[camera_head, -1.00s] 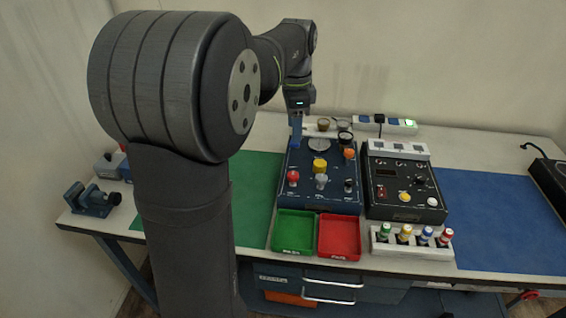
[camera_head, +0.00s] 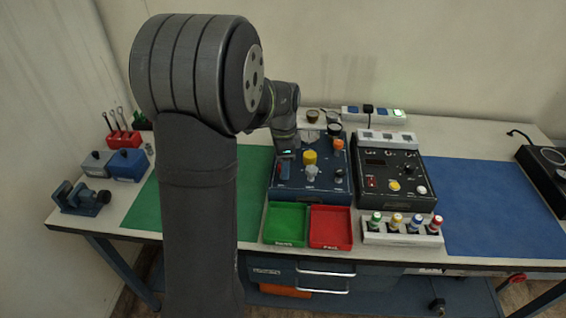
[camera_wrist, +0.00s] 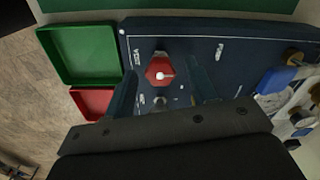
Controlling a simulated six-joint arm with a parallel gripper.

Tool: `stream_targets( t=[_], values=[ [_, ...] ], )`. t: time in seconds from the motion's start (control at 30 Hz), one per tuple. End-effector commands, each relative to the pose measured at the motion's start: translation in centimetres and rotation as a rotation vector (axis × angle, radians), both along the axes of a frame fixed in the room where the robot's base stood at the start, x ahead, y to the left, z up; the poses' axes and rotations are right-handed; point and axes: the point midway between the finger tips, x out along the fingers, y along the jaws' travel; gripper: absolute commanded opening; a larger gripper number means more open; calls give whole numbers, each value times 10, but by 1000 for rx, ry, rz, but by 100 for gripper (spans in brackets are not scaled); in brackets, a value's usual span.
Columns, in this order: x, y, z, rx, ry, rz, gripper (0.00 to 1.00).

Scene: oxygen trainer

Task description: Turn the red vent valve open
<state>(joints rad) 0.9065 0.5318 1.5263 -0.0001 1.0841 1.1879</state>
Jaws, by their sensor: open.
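The red vent valve (camera_wrist: 162,72) is a red knob with a pale centre on the dark blue panel (camera_wrist: 205,25), next to a "VENT" label in the wrist view. My gripper (camera_wrist: 163,88) is open, with one finger on each side of the red valve. I cannot tell whether either finger touches it. In the head view my gripper (camera_head: 284,170) is down at the left side of the panel (camera_head: 325,190) and mostly hides the valve.
A yellow knob (camera_head: 310,157), a silver knob (camera_head: 312,173) and an orange knob (camera_head: 338,145) stand close by on the panel. A green tray (camera_head: 286,224) and a red tray (camera_head: 330,227) lie in front. A second black panel (camera_head: 395,180) stands to the right.

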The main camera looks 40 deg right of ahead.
Motion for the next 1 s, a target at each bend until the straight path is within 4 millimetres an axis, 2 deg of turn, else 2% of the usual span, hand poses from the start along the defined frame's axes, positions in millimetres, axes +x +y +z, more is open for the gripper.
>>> stream_targets(
  t=[0.17,0.4,0.77,1.0],
  values=[
    [0,0,0,0,0,0,52],
    [0,0,0,0,-1,0,7],
    [0,0,1,0,-1,53,7],
    [0,0,1,0,-1,209,7]
  ],
)
